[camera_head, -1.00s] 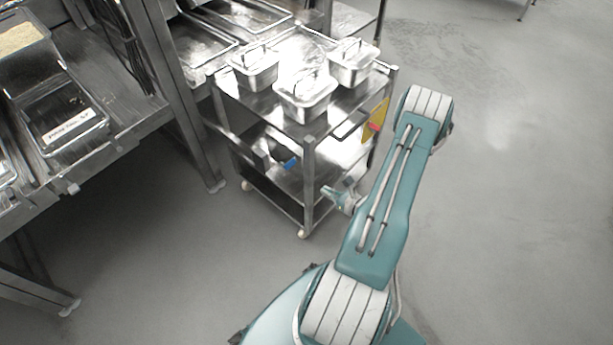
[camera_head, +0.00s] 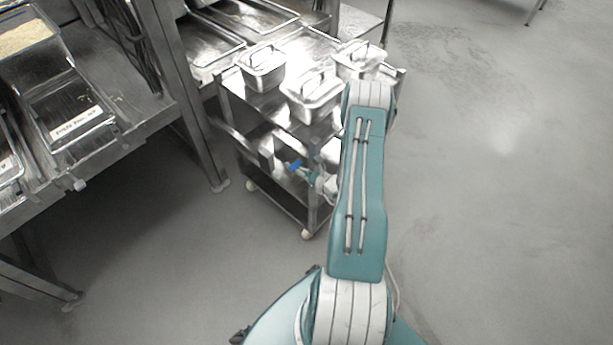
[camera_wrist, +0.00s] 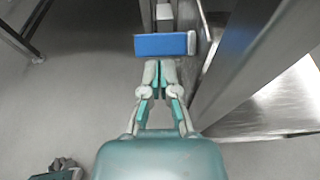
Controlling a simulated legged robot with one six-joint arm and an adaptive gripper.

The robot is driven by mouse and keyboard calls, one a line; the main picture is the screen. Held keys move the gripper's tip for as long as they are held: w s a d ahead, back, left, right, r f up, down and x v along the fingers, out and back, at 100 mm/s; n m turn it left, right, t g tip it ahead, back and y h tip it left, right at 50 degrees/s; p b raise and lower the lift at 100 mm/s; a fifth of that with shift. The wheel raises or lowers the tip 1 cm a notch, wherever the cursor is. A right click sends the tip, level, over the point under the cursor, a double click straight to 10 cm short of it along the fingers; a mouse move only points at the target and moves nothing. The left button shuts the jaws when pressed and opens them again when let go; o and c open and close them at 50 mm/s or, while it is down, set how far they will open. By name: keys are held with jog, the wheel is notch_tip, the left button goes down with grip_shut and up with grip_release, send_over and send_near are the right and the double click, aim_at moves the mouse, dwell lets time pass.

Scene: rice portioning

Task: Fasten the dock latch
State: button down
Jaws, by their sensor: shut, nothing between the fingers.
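The dock latch appears as a blue handle (camera_wrist: 165,44) on a grey metal bar at the top of the wrist view.
Lidded steel pans (camera_head: 262,72) stand on the cart's top. A steel counter (camera_head: 130,100) with a labelled container (camera_head: 80,125) and a rice tray (camera_head: 20,38) is at left. The cart's post (camera_wrist: 250,70) rises close right of my gripper. The floor (camera_head: 480,220) at right is clear.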

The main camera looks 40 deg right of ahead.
jog(key=shift+w+r, duration=0.1)
dwell(0.3)
jog(key=shift+w+r+g, duration=0.15)
jog(key=shift+r+g, duration=0.05)
jog(key=shift+g, duration=0.2)
